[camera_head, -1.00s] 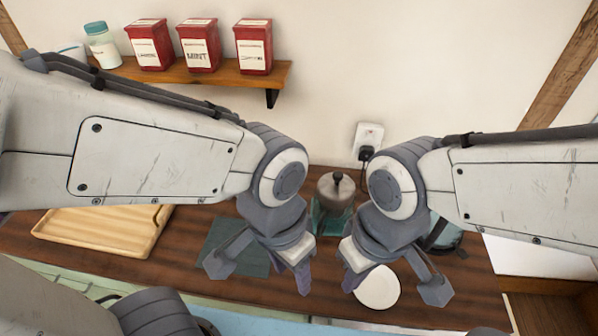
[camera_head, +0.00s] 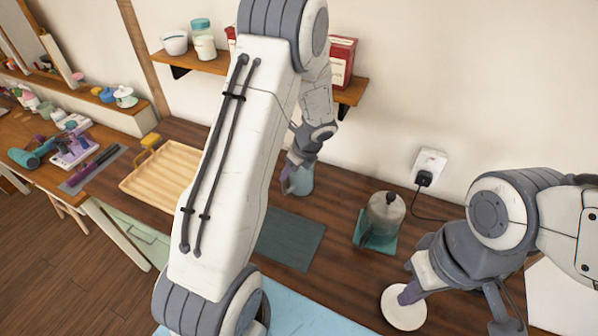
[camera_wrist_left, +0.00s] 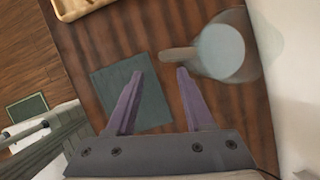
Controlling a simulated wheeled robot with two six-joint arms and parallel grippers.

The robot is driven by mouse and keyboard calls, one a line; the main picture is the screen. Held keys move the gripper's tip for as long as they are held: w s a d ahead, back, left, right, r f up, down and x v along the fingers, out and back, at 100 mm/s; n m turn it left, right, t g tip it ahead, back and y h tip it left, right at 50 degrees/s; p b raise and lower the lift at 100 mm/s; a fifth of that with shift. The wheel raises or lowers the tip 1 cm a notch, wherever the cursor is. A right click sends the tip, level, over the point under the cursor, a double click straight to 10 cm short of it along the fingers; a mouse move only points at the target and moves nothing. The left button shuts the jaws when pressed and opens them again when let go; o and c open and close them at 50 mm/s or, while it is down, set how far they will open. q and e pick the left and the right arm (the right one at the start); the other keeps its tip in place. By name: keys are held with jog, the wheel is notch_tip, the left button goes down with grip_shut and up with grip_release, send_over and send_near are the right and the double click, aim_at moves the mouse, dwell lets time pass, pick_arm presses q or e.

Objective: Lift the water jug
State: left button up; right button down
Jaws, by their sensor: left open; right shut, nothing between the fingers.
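The water jug (camera_head: 304,181) is pale blue and see-through. It stands on the wooden counter near the wall, partly hidden by my left gripper in the head view. In the left wrist view the jug (camera_wrist_left: 222,52) is at the upper right, with its handle pointing left. My left gripper (camera_head: 289,180) is open beside the jug. In the left wrist view the fingertips (camera_wrist_left: 160,71) are just short of the handle, which lies ahead of the right finger; contact cannot be told. My right gripper (camera_head: 408,294) is shut and empty, over a white plate (camera_head: 397,313).
A dark green mat (camera_head: 292,241) lies in front of the jug. A wooden tray (camera_head: 158,185) is at the left. A shelf (camera_head: 190,60) with containers hangs above.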

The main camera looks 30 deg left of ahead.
aim_at(284, 191)
pick_arm(q)
jog(key=x, duration=0.2)
jog(key=p+x, duration=0.1)
jog(key=x, duration=0.5)
jog(key=shift+w, duration=0.25)
jog(key=shift+a+f, duration=0.2)
jog(key=shift+f, duration=0.35)
grip_shut()
dwell(0.6)
jog(key=shift+w+r, duration=0.1)
